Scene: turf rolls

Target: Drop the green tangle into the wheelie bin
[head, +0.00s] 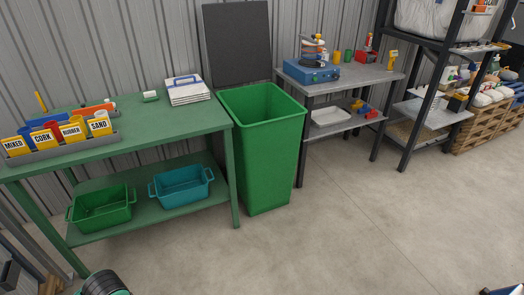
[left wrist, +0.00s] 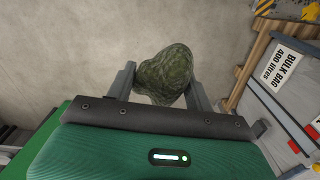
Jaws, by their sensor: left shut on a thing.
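The green tangle (left wrist: 166,74) is a dark mossy-green lump in the left wrist view. My left gripper (left wrist: 160,88) is shut on it, with one grey finger on each side. Bare concrete floor shows behind the tangle. The wheelie bin (head: 267,160) is a tall green bin in the middle of the head view. Its dark lid (head: 237,45) stands open against the wall, and its mouth faces up. I see nothing inside the part of the bin that shows. The left gripper's jaws and the tangle are not in the head view. My right gripper is in neither view.
A green workbench (head: 165,125) stands left of the bin, with a green tub (head: 101,212) and a teal tub (head: 181,188) on its lower shelf. A grey table (head: 355,78) stands right of the bin. The floor (head: 330,230) in front is clear.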

